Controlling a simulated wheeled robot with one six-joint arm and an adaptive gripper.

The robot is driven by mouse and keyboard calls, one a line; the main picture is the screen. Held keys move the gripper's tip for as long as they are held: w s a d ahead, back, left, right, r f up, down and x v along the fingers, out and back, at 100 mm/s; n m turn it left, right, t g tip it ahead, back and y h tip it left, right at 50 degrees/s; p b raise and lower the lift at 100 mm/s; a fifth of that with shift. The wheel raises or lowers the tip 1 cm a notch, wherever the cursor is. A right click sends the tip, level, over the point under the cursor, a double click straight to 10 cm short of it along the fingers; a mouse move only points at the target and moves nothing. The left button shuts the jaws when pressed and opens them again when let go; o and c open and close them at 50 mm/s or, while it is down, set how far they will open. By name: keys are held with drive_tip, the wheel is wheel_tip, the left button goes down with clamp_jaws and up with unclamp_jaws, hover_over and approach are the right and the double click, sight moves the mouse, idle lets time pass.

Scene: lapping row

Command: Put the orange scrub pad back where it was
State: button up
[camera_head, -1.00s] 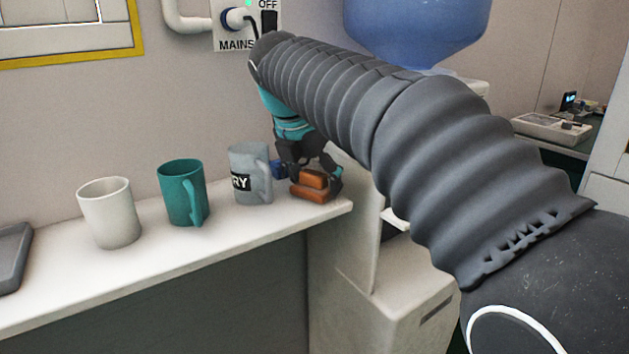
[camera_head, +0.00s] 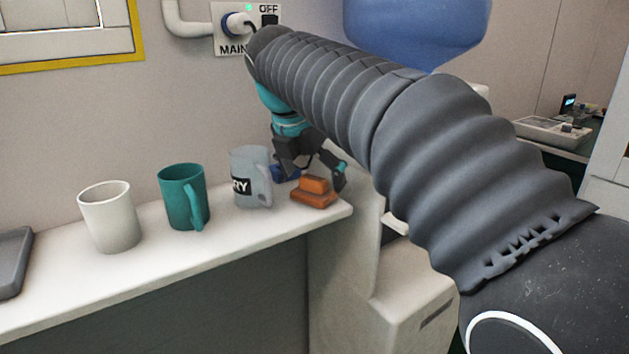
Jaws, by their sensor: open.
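The orange scrub pad (camera_head: 316,184) seems to be the small upper block at the right end of the white shelf. It rests on a wider, darker orange-brown piece (camera_head: 313,199); whether that is a second pad or a holder I cannot tell. My gripper (camera_head: 315,177) points down at the pad with its fingers spread. One finger is to the right of the pad, the other is behind and to the left. I see no finger pressing on the pad. A blue item (camera_head: 286,174) sits behind, partly hidden by the gripper.
A grey lettered mug (camera_head: 250,178) stands close left of the gripper. A teal mug (camera_head: 183,196), a white mug (camera_head: 109,217) and a grey tray (camera_head: 12,262) are further left. The shelf (camera_head: 230,232) ends just right of the pad, beside a water dispenser (camera_head: 415,30).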

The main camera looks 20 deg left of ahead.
drive_tip(key=p+v, duration=0.1)
drive_tip(key=v, duration=0.9)
drive_tip(key=shift+r, duration=0.25)
